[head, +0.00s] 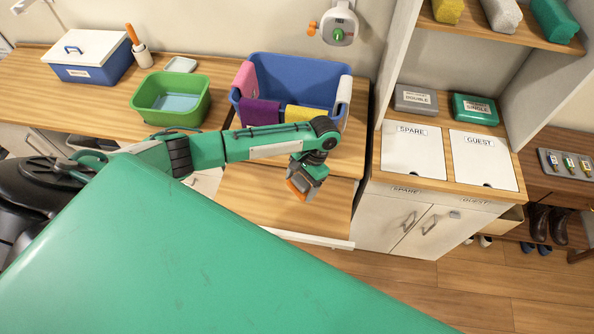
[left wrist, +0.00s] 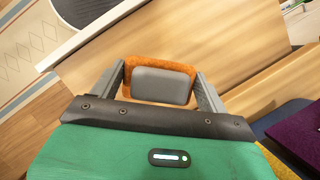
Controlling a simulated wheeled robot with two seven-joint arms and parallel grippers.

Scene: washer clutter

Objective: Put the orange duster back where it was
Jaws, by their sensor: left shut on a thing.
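The orange duster (left wrist: 182,68) shows in the left wrist view as an orange pad with a grey block on its face, between the two fingers of my left gripper (left wrist: 160,82). The fingers are shut on its sides. In the head view my left gripper (head: 303,184) points down in front of the blue bin, over a lower wooden surface with a white front edge. Only a small orange part of the duster (head: 296,190) shows there, and I see no clear contact with the surface below. My right gripper is not in view.
A blue bin (head: 295,70) with coloured cloths over its rim stands on the wooden counter (head: 215,70), beside a green basin (head: 148,108). A lidded blue box (head: 92,73) is further left. A cabinet with SPARE (head: 410,155) and GUEST (head: 484,160) lids stands right. The lower wooden surface (head: 270,205) looks bare.

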